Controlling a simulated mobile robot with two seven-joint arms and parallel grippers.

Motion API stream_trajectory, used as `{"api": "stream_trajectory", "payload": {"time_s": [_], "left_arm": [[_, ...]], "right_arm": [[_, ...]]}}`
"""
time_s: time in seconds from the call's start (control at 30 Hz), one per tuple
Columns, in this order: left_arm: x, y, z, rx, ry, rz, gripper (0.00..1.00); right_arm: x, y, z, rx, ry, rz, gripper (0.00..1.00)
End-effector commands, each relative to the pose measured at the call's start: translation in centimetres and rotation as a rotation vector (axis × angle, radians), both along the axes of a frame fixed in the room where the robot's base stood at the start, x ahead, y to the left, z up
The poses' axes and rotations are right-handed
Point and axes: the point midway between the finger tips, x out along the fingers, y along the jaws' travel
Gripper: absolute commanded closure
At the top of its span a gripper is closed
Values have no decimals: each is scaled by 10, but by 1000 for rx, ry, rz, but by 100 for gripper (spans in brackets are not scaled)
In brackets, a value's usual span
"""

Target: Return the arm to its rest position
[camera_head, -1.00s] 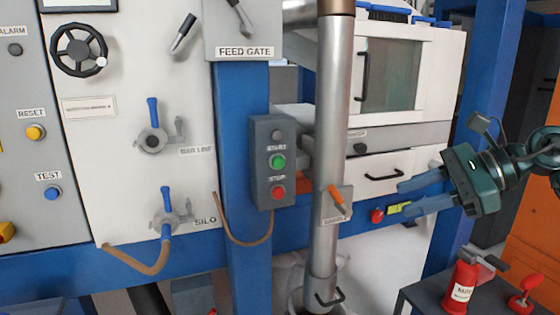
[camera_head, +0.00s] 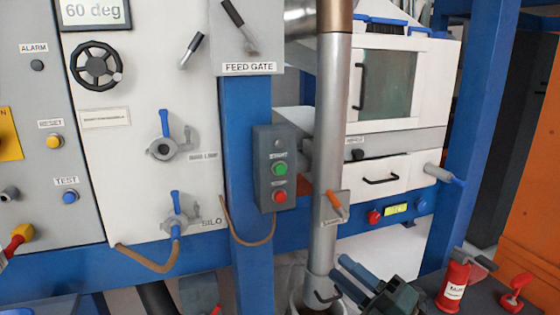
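My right gripper (camera_head: 342,268) is low in the view, right of the foot of the metal pipe (camera_head: 328,160). Its two blue-grey fingers point up and to the left, apart, with nothing seen between them. The fingertips overlap the area beside the pipe's lower black handle (camera_head: 326,297); I cannot tell whether they touch anything. The gripper's body runs off the bottom edge. My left gripper is not in view.
A dark table (camera_head: 405,303) at the lower right holds a red grease can (camera_head: 453,287) and a red item (camera_head: 516,293). The pipe carries an orange lever (camera_head: 337,203). A control box (camera_head: 273,168) with green and red buttons hangs on a blue post (camera_head: 247,120).

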Motion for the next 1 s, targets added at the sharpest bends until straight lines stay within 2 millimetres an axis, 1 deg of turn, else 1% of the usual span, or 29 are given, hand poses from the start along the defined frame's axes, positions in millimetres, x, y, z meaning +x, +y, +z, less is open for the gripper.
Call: {"api": "stream_trajectory", "payload": {"time_s": [0.03, 0.07, 0.1, 0.17, 0.2, 0.27, 0.3, 0.37, 0.4, 0.43, 0.5, 0.53, 0.63, 0.73, 1.0], "left_arm": [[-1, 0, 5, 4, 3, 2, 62], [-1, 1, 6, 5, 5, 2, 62], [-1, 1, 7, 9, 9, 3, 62], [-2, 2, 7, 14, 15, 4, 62], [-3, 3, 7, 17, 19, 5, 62], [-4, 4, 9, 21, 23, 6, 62], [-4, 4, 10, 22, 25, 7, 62], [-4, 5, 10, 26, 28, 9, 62], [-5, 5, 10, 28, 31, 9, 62], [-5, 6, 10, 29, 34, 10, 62], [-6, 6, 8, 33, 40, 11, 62], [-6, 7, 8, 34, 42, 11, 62], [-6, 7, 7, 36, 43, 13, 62], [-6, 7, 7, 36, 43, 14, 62], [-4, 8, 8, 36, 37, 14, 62]], "right_arm": [[-7, -3, -22, 125, 173, -42, 65], [-10, -6, -36, 199, 276, -71, 65], [-16, -10, -58, 298, 415, -111, 65], [-30, -17, -92, 441, 624, -177, 65], [-42, -21, -116, 537, 763, -225, 65], [-66, -25, -151, 674, 962, -297, 65], [-83, -27, -172, 755, 1083, -347, 65], [-109, -28, -199, 861, 1239, -412, 65], [-125, -29, -213, 920, 1325, -451, 65], [-136, -29, -222, 959, 1381, -477, 65], [-158, -28, -238, 1028, 1483, -527, 65], [-166, -27, -243, 1051, 1516, -543, 65], [-180, -26, -253, 1097, 1582, -579, 65], [-185, -26, -255, 1110, 1600, -587, 65], [-184, -26, -255, 1105, 1596, -585, 65]]}}
